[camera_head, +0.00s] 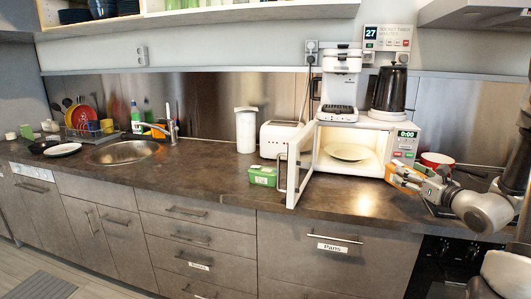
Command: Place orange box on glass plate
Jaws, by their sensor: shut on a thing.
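The orange box (404,180) is small and sits at the right front of the open microwave. My gripper (410,178) is shut on it, and the fingers hide part of the box. The gripper holds it near the microwave's control panel side. The round, pale glass plate (348,152) lies flat inside the lit microwave. The plate looks empty, and the box is apart from it, to its right and nearer the camera.
The white microwave (345,178) has its door (299,165) swung open on the left. A green box (263,176) stands left of the door. A coffee maker (340,85) and a dark kettle (389,88) stand on top. A red pot (437,160) is behind my arm.

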